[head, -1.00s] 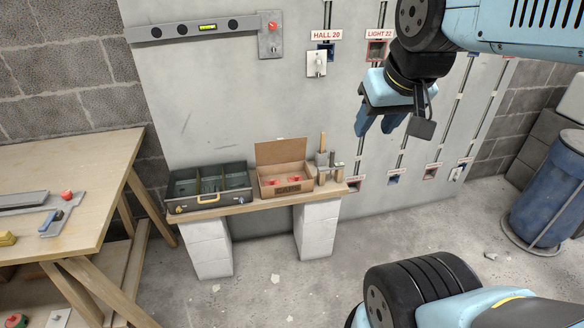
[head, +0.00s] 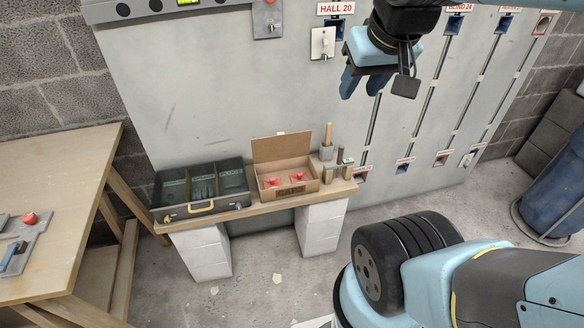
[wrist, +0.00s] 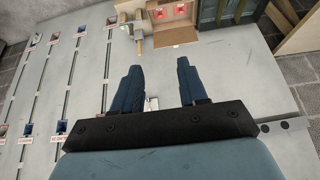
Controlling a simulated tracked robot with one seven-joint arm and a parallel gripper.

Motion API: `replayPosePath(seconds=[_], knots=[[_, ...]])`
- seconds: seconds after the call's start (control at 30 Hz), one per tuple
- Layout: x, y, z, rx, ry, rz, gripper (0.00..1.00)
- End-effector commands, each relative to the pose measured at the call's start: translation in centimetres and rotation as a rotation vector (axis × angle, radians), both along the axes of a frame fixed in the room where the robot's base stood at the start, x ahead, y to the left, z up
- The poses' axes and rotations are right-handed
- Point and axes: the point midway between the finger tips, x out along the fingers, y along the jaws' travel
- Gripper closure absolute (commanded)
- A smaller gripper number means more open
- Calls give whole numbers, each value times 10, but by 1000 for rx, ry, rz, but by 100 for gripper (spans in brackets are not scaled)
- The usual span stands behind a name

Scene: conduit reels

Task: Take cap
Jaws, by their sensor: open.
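Two red caps, one on the left (head: 273,183) and one on the right (head: 297,177), lie in an open cardboard box (head: 312,187) on the small bench. The box and its red caps also show upside down at the top of the wrist view, with one cap (wrist: 181,9) near the top edge. My gripper (head: 356,88) hangs in front of the grey wall panel, above and to the right of the box. It is open and empty, its two blue fingers (wrist: 158,75) apart in the wrist view.
A dark toolbox (head: 200,214) with compartments stands left of the box. A wooden-handled tool (head: 328,140) and small parts stand right of it. A wooden table (head: 85,200) is at left. A blue barrel (head: 560,190) is at right. The air above the box is clear.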

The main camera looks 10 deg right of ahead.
Motion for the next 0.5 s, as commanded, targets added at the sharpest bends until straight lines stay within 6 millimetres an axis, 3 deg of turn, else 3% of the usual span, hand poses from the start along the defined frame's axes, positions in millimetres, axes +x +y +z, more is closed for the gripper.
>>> replayPosePath(seconds=[0.27, 0.5], knots=[[7, -1, -1, 0, 4, -2, 49], [58, -19, -18, -7, 20, -13, 49]])
